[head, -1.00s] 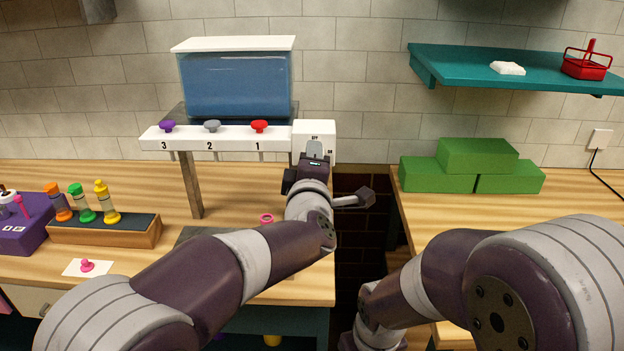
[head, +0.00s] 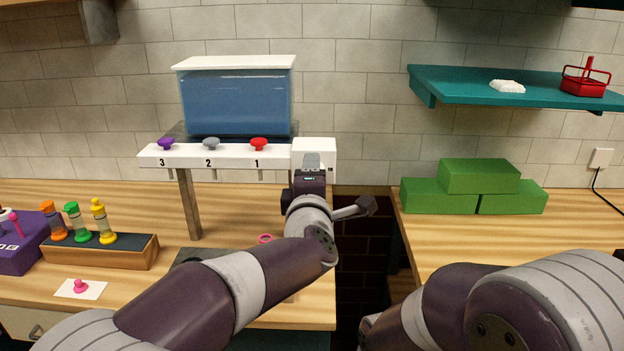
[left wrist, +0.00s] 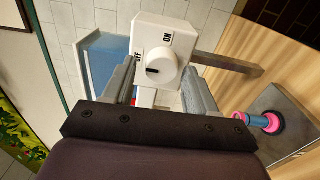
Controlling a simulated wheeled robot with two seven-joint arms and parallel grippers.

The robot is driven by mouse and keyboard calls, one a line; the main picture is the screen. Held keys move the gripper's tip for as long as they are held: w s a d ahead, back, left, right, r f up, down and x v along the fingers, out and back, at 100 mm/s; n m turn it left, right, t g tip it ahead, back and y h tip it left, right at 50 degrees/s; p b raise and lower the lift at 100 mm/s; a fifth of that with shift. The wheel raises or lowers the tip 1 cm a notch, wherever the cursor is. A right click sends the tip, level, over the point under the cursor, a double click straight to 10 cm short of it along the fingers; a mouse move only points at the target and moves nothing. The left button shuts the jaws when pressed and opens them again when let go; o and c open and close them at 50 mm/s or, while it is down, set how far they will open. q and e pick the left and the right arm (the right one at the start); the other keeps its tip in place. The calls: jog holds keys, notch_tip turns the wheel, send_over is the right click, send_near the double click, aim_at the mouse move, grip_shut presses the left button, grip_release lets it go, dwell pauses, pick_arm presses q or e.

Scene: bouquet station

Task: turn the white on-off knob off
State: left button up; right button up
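The white on-off knob (left wrist: 162,70) sits on a white switch box (left wrist: 180,36) marked OFF and ON in the left wrist view. Its black mark points to the picture left, on the OFF side. In the head view the box (head: 326,148) is at the right end of the dispenser rail, and the knob is hidden behind my left gripper. My left gripper (head: 311,166) is right in front of the box. In the left wrist view the gripper (left wrist: 158,86) is open, one finger on each side of the knob, with gaps visible. My right gripper is out of view.
A water tank (head: 236,100) stands above the rail, with purple, grey and red knobs (head: 259,143) on the rail. A wooden rack of bottles (head: 105,255) is at left. Green blocks (head: 478,178) are on the right counter, below a teal shelf (head: 450,88). A gap separates the counters.

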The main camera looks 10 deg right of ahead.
pick_arm(q)
jog(key=b+v, duration=0.2)
jog(key=v, duration=1)
jog(key=shift+s, duration=0.3)
jog(key=shift+a, duration=0.1)
